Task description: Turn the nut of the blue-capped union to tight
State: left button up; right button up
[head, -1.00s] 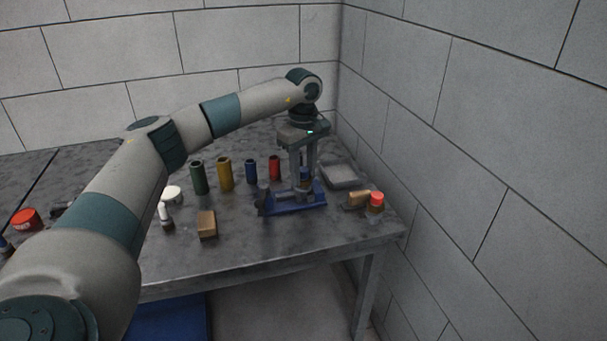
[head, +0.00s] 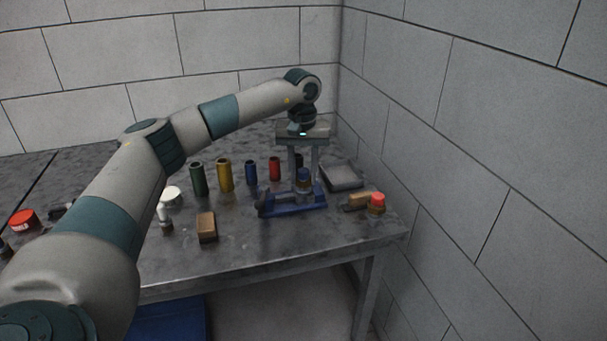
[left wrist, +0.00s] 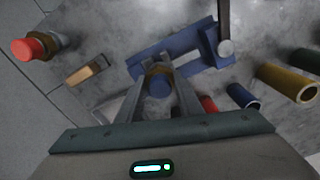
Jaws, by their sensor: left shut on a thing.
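The blue-capped union (head: 303,175) stands upright in a blue vise (head: 290,203) on the grey bench. In the left wrist view its round blue cap (left wrist: 160,86) shows between the fingers, with the brass-coloured nut (left wrist: 158,68) partly hidden around it. My left gripper (head: 304,182) points down from above, one finger on each side of the union, and is shut on the nut. The fingers also show in the left wrist view (left wrist: 158,72). The exact finger contact is partly hidden. My right gripper is in no view.
A grey tray (head: 343,177) lies behind right. A red-capped fitting (head: 377,202) and a tan block (head: 357,201) lie right, near the wall. A brown block (head: 207,227) sits front left.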

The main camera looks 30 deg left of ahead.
pick_arm(q)
jog(key=shift+r, duration=0.1)
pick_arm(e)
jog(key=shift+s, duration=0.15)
pick_arm(q)
jog(key=o, duration=1.1)
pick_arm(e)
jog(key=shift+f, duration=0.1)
pick_arm(q)
jog(key=shift+r, duration=0.6)
jog(key=shift+s+r+b, duration=0.15)
jog(key=shift+r+b, duration=0.3)
jog(key=shift+r, duration=3.6)
jog(key=shift+s+r+b, duration=0.1)
jog(key=shift+r+b, duration=0.35)
jog(key=shift+r, duration=3.6)
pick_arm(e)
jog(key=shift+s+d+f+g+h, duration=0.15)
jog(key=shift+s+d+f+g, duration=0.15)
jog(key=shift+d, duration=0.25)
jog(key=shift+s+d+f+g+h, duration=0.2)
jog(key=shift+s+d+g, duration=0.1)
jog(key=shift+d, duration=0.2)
